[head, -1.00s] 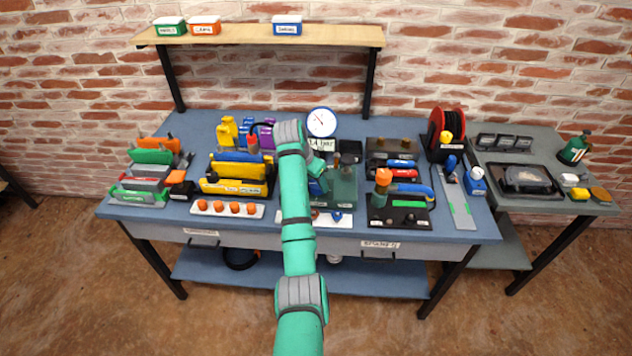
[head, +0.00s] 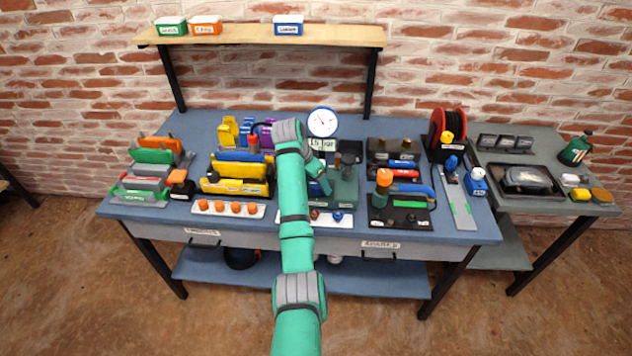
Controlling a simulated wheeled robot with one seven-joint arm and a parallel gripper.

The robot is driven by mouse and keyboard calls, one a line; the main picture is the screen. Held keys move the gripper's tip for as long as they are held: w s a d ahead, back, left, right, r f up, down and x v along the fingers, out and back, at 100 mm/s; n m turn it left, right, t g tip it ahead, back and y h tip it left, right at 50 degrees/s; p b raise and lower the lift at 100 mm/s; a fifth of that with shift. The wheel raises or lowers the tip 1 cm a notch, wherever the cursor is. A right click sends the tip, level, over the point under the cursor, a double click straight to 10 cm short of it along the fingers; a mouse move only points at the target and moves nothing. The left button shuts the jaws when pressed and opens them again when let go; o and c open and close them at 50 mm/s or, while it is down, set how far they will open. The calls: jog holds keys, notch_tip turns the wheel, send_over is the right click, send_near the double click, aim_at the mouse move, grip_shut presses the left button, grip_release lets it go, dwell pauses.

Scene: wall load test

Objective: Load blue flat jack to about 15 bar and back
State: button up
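A round white dial gauge (head: 322,122) stands at the back middle of the bench. A small display (head: 322,145) under it appears to read 15 bar. A green pump-like unit (head: 345,188) stands below the display. A blue flat piece (head: 240,156), possibly the blue flat jack, lies along the yellow holder (head: 238,188) to the left of my arm. A red-capped fitting with a black hose stands beside it. My gripper (head: 321,184) is at the left side of the green unit. Its fingers are too small and too covered to show whether they are open or shut.
Orange knobs on a white strip (head: 262,212) line the front edge. Red and blue knobs sit on another strip (head: 319,218) before the green unit. Tool trays and a red cable reel (head: 436,130) crowd the right. A shelf (head: 262,36) overhangs the back.

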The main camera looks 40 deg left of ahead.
jog(key=shift+s+r, duration=0.1)
jog(key=shift+r, duration=0.45)
jog(key=v, duration=0.9)
jog(key=shift+s+r, duration=0.2)
jog(key=shift+r, duration=0.1)
jog(key=shift+a, duration=0.1)
dwell(0.3)
